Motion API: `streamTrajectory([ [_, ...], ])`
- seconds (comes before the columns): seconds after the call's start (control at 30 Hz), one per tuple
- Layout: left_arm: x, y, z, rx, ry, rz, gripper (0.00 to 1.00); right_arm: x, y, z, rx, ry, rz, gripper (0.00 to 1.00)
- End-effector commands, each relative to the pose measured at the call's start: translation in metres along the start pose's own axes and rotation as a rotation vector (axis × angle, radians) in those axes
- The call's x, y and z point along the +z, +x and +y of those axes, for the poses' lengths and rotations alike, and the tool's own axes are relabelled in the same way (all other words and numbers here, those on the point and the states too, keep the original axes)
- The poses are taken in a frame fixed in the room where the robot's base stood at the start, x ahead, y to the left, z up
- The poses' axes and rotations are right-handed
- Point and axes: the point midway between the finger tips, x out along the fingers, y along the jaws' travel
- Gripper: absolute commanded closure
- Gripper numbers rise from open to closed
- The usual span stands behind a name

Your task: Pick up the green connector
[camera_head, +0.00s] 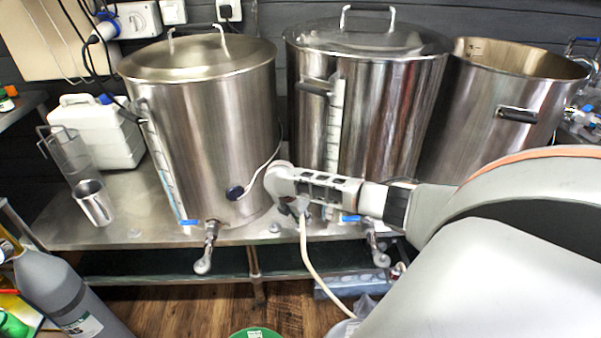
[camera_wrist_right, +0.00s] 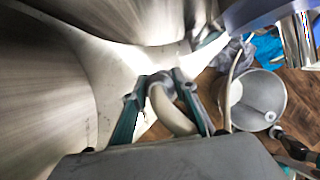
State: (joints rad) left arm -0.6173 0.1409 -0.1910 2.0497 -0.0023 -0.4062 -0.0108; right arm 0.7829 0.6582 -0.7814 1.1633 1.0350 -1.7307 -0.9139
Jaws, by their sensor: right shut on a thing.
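My right gripper (camera_head: 294,206) is in front of the left and middle steel kettles, above the front of the steel bench. In the right wrist view, my right gripper (camera_wrist_right: 160,88) has its two teal-edged fingers closed around a grey fitting at the end of a pale hose (camera_wrist_right: 170,110). The hose (camera_head: 312,262) hangs down from the gripper toward the floor in the head view. I cannot make out green on the held fitting, as the fingers cover much of it. My left gripper is not in view.
Steel kettles, left (camera_head: 205,120), middle (camera_head: 375,110) and right (camera_head: 490,125), stand on the bench (camera_head: 125,232). Taps (camera_head: 208,250) jut from its front. A metal jug (camera_head: 93,203) and white canister (camera_head: 98,130) are at left. A bucket (camera_wrist_right: 258,98) stands on the wood floor.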

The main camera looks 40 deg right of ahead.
Motion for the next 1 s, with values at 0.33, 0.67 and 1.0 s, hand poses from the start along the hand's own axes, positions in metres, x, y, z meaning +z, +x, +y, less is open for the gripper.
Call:
streamTrajectory([
  [0.33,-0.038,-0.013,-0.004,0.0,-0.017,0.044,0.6,0.028,-0.067,0.003,0.011,0.004,-0.001,0.98],
  [0.67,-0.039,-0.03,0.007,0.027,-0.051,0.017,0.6,0.061,-0.145,0.002,0.007,0.003,-0.001,0.98],
  [1.0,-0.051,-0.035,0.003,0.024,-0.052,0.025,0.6,0.075,-0.182,0.001,0.003,0.001,0.0,0.98],
])
